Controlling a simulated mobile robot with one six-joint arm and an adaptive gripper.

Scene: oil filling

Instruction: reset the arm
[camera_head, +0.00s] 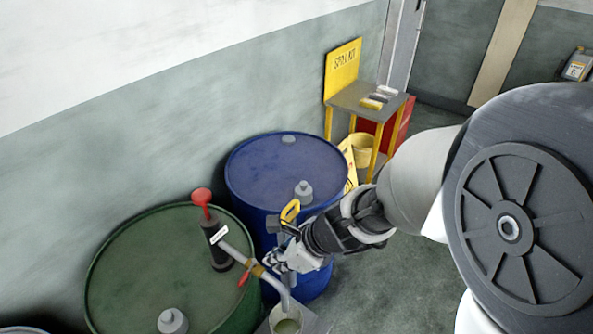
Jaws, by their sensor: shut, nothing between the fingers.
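My arm reaches in from the right, over the floor in front of the drums. My gripper (275,264) is at its end, beside the outlet pipe of the hand pump (217,246) and close to the pipe's bend. I cannot tell whether it touches the pipe. The gripper is shut with nothing held; its fingers are small and partly lost against the pipe. The pump, with a red knob on top and a small red lever on the pipe, stands on the green drum (140,265). The pipe's end points down over a container (287,325) at the bottom edge.
A blue drum (270,170) stands behind my gripper, with a yellow-handled item (290,211) in front of it. A spill kit stand (355,103) with a yellow bucket (362,149) is at the back. Floor (375,295) is free below my arm.

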